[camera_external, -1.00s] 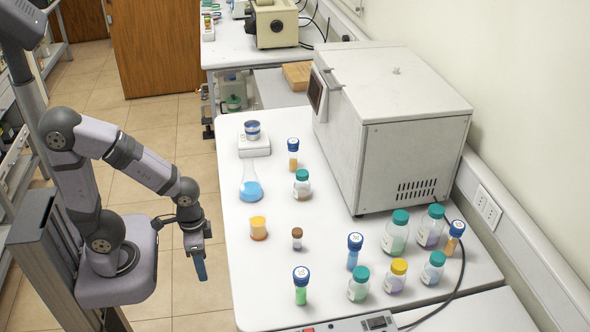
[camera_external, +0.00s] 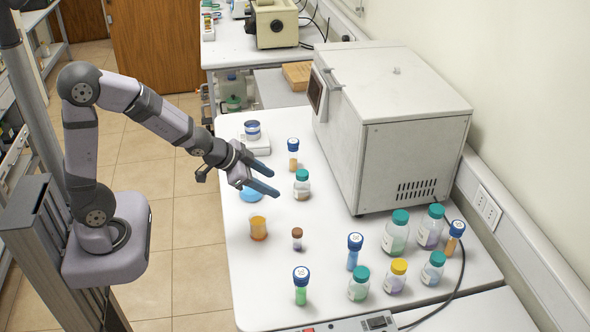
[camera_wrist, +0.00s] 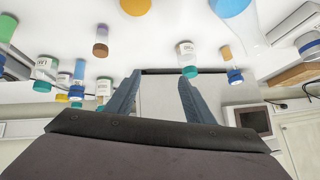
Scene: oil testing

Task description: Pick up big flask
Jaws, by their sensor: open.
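The big flask (camera_external: 249,196) has a rounded base with blue liquid and stands on the white table. My gripper hides its upper part in the external view. In the wrist view, which is upside down, the flask (camera_wrist: 233,8) shows at the top right, cut off by the edge. My gripper (camera_external: 273,180) is open, with two blue fingers pointing right above the table, in front of the flask from the external camera. In the wrist view the fingers (camera_wrist: 158,80) are apart and nothing is between them.
An orange beaker (camera_external: 259,229) and a small brown-capped vial (camera_external: 297,239) stand nearer the camera. A teal-capped jar (camera_external: 302,187) and a blue-capped orange vial (camera_external: 293,157) are near my fingertips. A scale (camera_external: 257,146) stands behind, a large white machine (camera_external: 415,150) right. Several bottles crowd the front right.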

